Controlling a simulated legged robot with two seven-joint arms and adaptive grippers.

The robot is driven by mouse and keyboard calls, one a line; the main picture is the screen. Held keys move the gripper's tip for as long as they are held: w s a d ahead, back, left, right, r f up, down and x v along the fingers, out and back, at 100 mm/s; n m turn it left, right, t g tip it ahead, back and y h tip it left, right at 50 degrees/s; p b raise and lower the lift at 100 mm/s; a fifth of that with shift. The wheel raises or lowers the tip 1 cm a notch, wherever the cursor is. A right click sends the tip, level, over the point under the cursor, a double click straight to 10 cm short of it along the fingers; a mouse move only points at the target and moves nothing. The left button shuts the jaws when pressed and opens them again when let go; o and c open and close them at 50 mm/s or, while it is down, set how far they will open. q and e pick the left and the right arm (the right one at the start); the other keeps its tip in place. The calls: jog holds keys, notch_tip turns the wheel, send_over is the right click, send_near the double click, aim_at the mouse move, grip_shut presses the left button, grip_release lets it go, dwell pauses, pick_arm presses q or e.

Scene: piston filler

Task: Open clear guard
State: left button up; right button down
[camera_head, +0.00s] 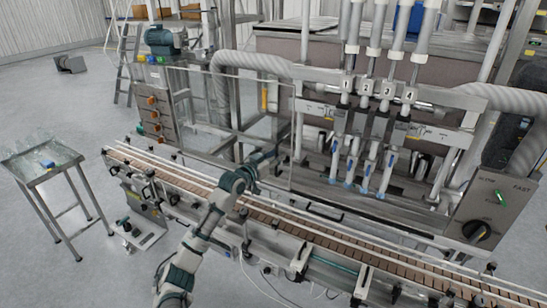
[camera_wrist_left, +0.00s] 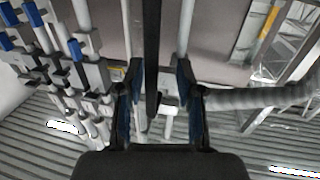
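The clear guard (camera_head: 236,98) is a see-through panel in a thin metal frame on the front of the filling machine, left of the nozzles. It appears closed. My left gripper (camera_head: 277,152) is at the guard's lower right part, near its right edge; its fingers are small and hard to make out there. In the left wrist view, my left gripper (camera_wrist_left: 160,100) is open, its two dark blue-lined fingers apart. A dark upright bar (camera_wrist_left: 152,60), possibly the guard's edge or handle, shows between them with gaps on both sides. My right gripper is not in view.
A conveyor (camera_head: 300,225) with rails runs along the machine front, below my left arm. Filling nozzles (camera_head: 365,160) stand right of the guard. A control box (camera_head: 490,210) is at the right. A small metal table (camera_head: 45,170) stands at the left, with open floor around it.

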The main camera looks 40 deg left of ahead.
pick_arm(q)
jog(key=shift+s+d+r, duration=0.1)
jog(key=shift+d+r, duration=0.1)
jog(key=shift+d, duration=0.35)
jog(key=s, duration=1.1)
jog(key=shift+s+d, duration=0.15)
jog(key=shift+s, duration=0.2)
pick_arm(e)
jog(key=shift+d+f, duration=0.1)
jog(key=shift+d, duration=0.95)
pick_arm(q)
jog(key=shift+f, duration=0.1)
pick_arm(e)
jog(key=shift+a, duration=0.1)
